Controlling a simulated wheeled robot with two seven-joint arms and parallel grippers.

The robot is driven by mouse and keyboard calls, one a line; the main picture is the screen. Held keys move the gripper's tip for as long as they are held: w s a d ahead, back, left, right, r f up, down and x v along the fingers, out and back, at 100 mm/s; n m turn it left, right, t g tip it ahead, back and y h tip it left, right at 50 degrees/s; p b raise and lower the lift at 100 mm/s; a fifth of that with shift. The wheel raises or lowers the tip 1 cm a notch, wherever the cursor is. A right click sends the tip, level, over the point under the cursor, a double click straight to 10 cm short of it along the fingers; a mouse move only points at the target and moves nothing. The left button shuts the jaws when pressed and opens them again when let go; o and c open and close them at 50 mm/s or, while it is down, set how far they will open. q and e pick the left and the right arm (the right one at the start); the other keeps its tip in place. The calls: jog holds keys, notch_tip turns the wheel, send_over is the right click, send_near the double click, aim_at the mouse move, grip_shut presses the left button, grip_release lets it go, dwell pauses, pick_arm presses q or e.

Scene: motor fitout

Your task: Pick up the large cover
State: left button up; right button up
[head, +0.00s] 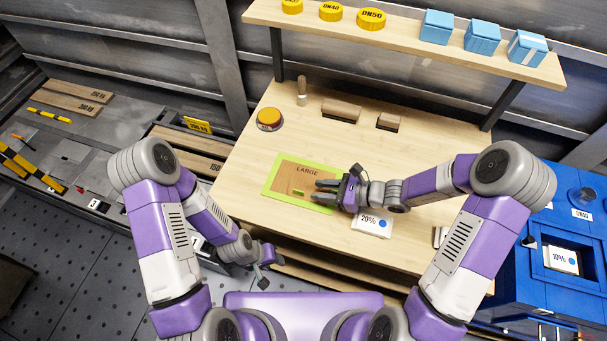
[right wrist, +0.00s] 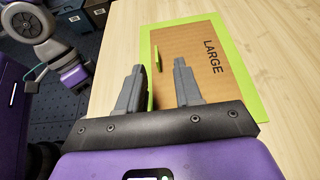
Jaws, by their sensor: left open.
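The large cover (head: 290,178) looks like a flat brown panel marked LARGE with a lime-green border. It lies on the wooden workbench, and it also shows in the right wrist view (right wrist: 215,75). A small green bar (right wrist: 156,58) stands on its brown face near one edge. My right gripper (head: 322,190) is over the near right part of the cover. Its two fingers are apart with nothing between them, and the green bar shows just beyond the fingertips in the right wrist view. My left gripper (head: 265,271) is open and empty, low off the bench's near left edge.
A white box marked 20% (head: 371,222) lies close to the right of the cover. An orange-topped round button (head: 269,118) and wooden blocks (head: 341,110) stand farther back. A shelf (head: 410,42) overhangs the rear. The bench (head: 236,170) is clear left of the cover.

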aim_at(298, 191)
jog(key=x, duration=0.1)
jog(key=b+x, duration=0.1)
jog(key=x, duration=0.2)
jog(key=shift+s+a+f, duration=0.2)
jog(key=shift+a+f, duration=0.05)
jog(key=shift+a, duration=0.15)
jog(key=shift+w+a+f, duration=0.15)
jog(key=shift+a, duration=0.4)
grip_shut()
